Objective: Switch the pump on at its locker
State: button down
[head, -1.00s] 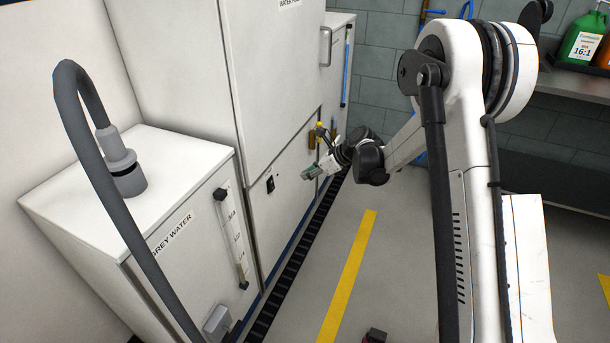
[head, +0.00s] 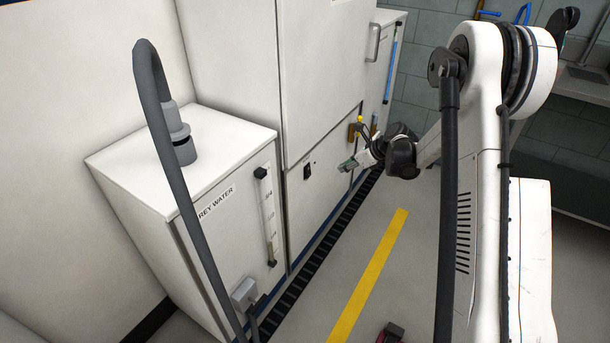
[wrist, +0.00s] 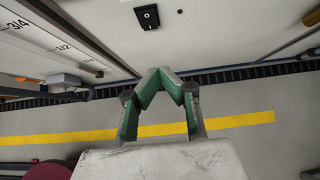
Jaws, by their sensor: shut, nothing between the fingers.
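The switch lies beyond the fingertips there. I cannot tell which way the rocker is set.
A yellow-knobbed brass valve (head: 358,128) is behind my gripper. A dark grating (head: 310,275) runs along the lockers. The floor by the yellow stripe (head: 370,275) is mostly clear.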

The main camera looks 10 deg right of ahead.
aim_at(308, 172)
jog(key=w+a+r+b+x, duration=0.1)
jog(key=b+x, duration=0.2)
jog(key=x, duration=1)
jog(key=shift+w+a+r+b, duration=0.15)
jog(key=shift+r+b, duration=0.2)
jog(key=shift+w+a, duration=0.15)
